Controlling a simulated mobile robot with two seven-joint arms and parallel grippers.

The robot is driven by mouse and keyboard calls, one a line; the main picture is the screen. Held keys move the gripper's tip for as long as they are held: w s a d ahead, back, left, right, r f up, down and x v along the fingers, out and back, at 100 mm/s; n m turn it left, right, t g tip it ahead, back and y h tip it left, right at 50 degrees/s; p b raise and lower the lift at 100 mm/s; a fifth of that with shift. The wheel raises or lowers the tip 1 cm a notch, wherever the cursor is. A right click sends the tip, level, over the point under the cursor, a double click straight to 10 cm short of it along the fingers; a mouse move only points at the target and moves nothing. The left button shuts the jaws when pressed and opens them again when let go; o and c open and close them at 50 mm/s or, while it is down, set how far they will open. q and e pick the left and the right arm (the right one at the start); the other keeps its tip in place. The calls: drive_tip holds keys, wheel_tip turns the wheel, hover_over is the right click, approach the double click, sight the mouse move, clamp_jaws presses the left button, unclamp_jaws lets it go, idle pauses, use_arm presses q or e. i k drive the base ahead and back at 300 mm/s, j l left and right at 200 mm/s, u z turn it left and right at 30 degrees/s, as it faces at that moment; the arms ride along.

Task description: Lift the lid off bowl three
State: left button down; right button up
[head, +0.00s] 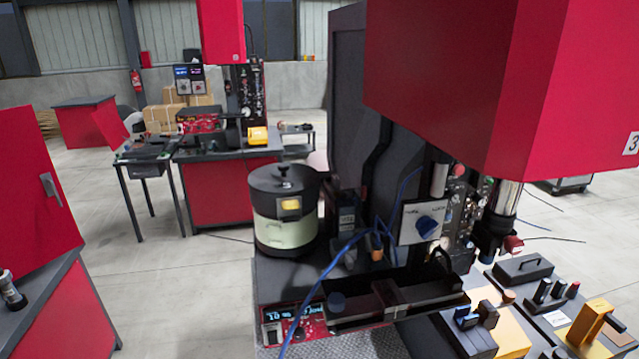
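A round bowl (284,236) with pale sides and a black base stands on the dark machine bench, a little left of the middle of the head view. A black lid (275,185) with a small knob on top (283,170) sits level on it and hides the inside. A yellow tag or latch (291,205) shows on the front of the bowl, just under the lid. The red machine housing at the right carries a number 3 label (632,143). Neither of my grippers shows in this view.
The large red housing (450,80) overhangs the bench right of the bowl. A blue cable (325,275) loops across the bench front, near a control box (290,322). A red cabinet (35,190) stands at the left. Open floor (170,290) lies left of the bowl.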

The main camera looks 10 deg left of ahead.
sight(284, 178)
drive_tip(key=i+j+z, duration=0.1)
drive_tip(key=j, duration=0.35)
drive_tip(key=i+j+z, duration=0.15)
drive_tip(key=j, duration=0.35)
drive_tip(key=i+j+z, duration=0.1)
drive_tip(key=j, duration=0.35)
drive_tip(key=i+j+z, duration=0.15)
drive_tip(key=j, duration=0.35)
drive_tip(key=i+j+z, duration=0.1)
drive_tip(key=j, duration=0.4)
drive_tip(key=i+j+z, duration=0.1)
drive_tip(key=j, duration=0.25)
drive_tip(key=i+j+z, duration=0.1)
drive_tip(key=i+j, duration=0.15)
drive_tip(key=j, duration=0.15)
drive_tip(key=i+j, duration=0.15)
drive_tip(key=j, duration=0.2)
drive_tip(key=i+j+z, duration=0.15)
drive_tip(key=j, duration=0.25)
